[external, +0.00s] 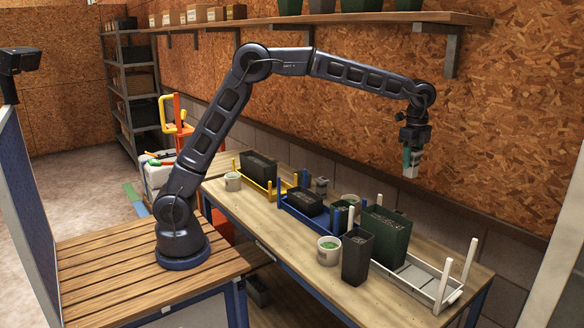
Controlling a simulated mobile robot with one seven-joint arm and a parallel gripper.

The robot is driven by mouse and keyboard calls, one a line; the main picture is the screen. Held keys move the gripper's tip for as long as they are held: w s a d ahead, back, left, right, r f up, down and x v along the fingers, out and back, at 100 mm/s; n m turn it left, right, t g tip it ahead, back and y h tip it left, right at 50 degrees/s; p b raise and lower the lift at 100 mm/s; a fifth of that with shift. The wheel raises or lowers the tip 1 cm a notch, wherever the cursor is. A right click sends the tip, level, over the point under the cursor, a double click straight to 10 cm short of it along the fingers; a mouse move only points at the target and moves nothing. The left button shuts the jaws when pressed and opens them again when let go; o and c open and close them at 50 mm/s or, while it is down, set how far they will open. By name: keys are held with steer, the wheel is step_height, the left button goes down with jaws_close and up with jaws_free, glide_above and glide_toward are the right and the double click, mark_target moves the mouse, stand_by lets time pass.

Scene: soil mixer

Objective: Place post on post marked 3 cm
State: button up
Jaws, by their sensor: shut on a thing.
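My gripper (411,168) hangs at the right, high above the far part of the bench. It is shut on a small pale piece (411,171), whose lower end shows; I cannot tell for sure that it is a post. Upright white posts stand around the white tray: one at the front right (441,287), one at the right (470,260) and one towards the back (379,200). Another white post (351,217) stands near the blue tray. Blue posts (363,206) stand by the blue tray. No 3 cm marking is legible.
The wooden bench (318,285) carries a white tray (425,272), a blue tray (305,217) and a yellow tray (262,182). A tall green planter (386,235), a dark pot (357,257) and white tubs (329,251) crowd the middle. The air around my gripper is clear.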

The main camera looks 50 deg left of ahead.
steer(key=w+a+r, duration=0.1)
steer(key=w+a, duration=0.4)
steer(key=a, duration=0.1)
step_height(320, 180, down, 19)
steer(key=shift+s+f, duration=0.1)
stand_by(0.4)
steer(key=shift+f, duration=0.15)
steer(key=o, duration=1)
